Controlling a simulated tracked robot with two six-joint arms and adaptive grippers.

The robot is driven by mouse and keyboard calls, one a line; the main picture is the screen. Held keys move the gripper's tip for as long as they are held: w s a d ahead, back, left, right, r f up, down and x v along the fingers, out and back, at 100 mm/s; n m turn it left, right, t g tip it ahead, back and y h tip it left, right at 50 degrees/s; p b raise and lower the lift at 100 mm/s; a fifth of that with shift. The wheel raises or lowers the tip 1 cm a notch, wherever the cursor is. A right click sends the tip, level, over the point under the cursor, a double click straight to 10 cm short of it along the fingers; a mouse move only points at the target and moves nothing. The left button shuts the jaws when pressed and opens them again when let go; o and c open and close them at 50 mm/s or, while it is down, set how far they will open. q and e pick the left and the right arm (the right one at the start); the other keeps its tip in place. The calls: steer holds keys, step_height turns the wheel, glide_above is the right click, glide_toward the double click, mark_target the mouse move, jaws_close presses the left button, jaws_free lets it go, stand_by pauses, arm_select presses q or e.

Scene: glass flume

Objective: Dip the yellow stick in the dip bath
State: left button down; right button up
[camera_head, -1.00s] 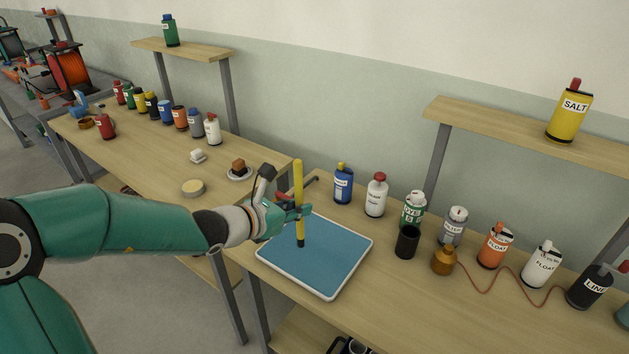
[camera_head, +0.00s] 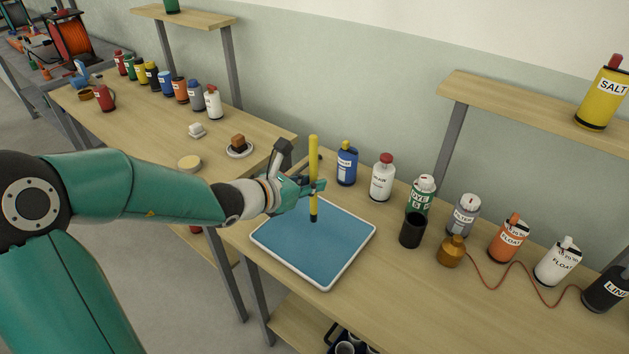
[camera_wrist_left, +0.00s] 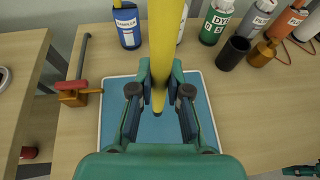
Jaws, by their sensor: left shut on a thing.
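The yellow stick (camera_head: 313,160) has a dark lower end and stands about upright. My left gripper (camera_head: 312,188) is shut on it around its lower part, above the blue, white-rimmed tray (camera_head: 290,262). The left wrist view shows the stick (camera_wrist_left: 165,40) between the left fingers (camera_wrist_left: 160,88). I cannot tell the gap below the stick's end. No label marks the dip bath; an open black cup (camera_head: 412,231) stands right of the tray, apart from the stick. A small teal and dark part, apparently my right gripper (camera_wrist_left: 302,170), shows at the wrist view's lower right edge.
A blue bottle (camera_head: 347,163), a white bottle (camera_head: 382,178) and several labelled containers line the back. An orange fixture (camera_wrist_left: 72,92) is left of the tray. The front right bench is clear.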

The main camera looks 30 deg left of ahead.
mark_target(311, 200)
arm_select(q)
step_height(311, 200, down, 4)
steer(key=b, duration=0.2)
steer(key=shift+b, duration=0.4)
steer(key=shift+f+b, duration=0.6)
steer(key=shift+b, duration=0.15)
steer(key=shift+r, duration=0.15)
steer(key=shift+r+p, duration=2.65)
steer(key=shift+r, duration=0.8)
